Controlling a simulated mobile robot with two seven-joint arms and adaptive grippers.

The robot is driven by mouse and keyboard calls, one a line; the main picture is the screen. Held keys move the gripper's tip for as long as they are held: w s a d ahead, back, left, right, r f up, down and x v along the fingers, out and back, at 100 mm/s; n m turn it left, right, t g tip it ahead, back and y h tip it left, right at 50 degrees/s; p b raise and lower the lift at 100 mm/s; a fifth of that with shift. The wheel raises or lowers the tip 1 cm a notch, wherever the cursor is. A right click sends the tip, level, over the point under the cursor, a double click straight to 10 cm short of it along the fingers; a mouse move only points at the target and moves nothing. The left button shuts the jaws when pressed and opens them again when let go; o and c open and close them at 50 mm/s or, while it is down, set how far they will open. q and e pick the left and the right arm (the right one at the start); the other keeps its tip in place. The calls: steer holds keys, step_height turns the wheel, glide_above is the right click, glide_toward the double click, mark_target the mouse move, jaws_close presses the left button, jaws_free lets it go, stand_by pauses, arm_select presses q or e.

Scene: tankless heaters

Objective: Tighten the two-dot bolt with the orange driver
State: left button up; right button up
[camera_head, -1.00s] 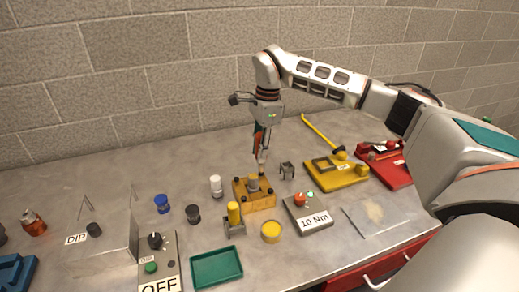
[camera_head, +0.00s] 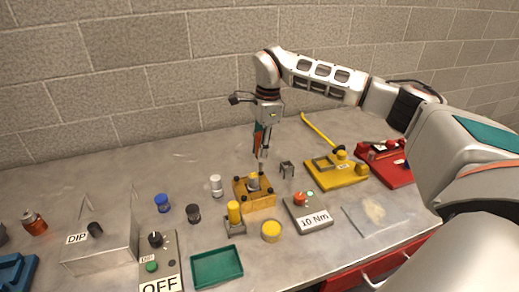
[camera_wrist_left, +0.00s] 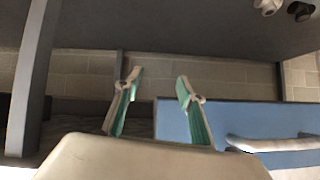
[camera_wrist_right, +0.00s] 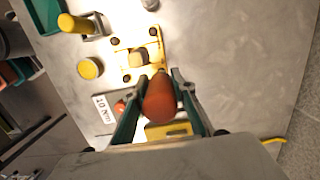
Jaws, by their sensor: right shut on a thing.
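My right gripper (camera_head: 262,140) is shut on the orange driver (camera_wrist_right: 160,98), which points down at the yellow block (camera_head: 262,201). In the right wrist view the driver's orange handle sits between the fingers, and the yellow block (camera_wrist_right: 128,68) with dark bolts shows beyond it. A grey post (camera_head: 254,182) stands on the block. The driver's tip is close over the block's rear; I cannot tell whether it touches a bolt. The dot marks are too small to read. My left gripper (camera_wrist_left: 158,90) is open and empty in the left wrist view, away from the block.
A grey box labelled 10 Nm (camera_head: 312,216) stands right of the block. A yellow fixture (camera_head: 340,182) and a red tray (camera_head: 398,175) lie farther right. A green tray (camera_head: 217,267), a yellow cylinder (camera_head: 234,212) and a yellow disc (camera_head: 271,231) are in front.

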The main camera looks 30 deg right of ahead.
mark_target(259, 134)
steer(key=shift+f, duration=0.25)
stand_by(0.6)
steer(key=shift+f, duration=0.3)
stand_by(0.4)
steer(key=shift+f, duration=0.1)
stand_by(0.9)
steer(key=shift+r, duration=3.65)
